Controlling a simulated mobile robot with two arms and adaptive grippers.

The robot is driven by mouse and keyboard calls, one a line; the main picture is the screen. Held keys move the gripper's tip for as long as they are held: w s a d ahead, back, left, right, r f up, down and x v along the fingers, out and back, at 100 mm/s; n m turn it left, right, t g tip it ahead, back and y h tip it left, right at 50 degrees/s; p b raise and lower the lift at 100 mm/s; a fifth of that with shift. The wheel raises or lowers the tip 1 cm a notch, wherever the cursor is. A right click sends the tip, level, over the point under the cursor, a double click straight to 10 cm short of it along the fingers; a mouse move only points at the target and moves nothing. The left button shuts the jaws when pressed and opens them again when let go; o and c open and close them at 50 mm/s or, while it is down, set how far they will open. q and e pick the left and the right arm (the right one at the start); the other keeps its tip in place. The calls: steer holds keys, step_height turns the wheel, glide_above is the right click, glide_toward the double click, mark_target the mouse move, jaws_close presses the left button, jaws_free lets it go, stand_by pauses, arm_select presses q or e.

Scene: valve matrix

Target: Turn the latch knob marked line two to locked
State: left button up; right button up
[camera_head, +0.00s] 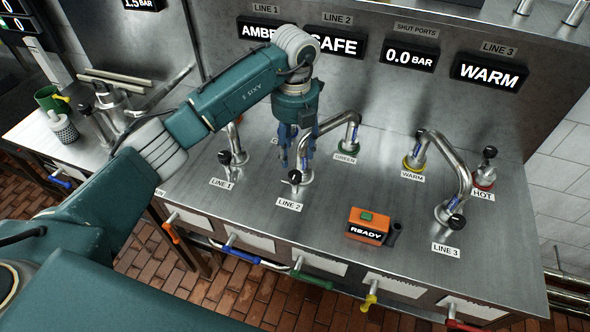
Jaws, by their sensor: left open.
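The latch knob for line two (295,177) is small and black-topped, at the near foot of a bent steel pipe, just behind the "LINE 2" label (289,204). My left arm comes in from the left, and my left gripper (296,163) points down with its blue fingers open, just above and behind this knob. I cannot tell whether a finger touches it. The gripper hides part of the pipe and the counter behind. A "SAFE" display (336,44) hangs on the back panel under another "LINE 2" label; my arm partly covers it. My right gripper is not in view.
The line 1 knob (225,158) is to the left, and the line 3 knob (456,222) is to the right beside another bent pipe (462,166). An orange "READY" box (368,228) sits on the steel counter (330,226). Coloured handles line the front.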

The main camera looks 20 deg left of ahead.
mark_target(295, 174)
arm_select(q)
step_height(295, 174, down, 8)
steer(key=p, duration=0.2)
steer(key=shift+f+p, duration=0.15)
steer(key=shift+p, duration=0.2)
steer(key=shift+f, duration=0.4)
steer(key=c, duration=1.2)
steer(key=shift+o, duration=0.2)
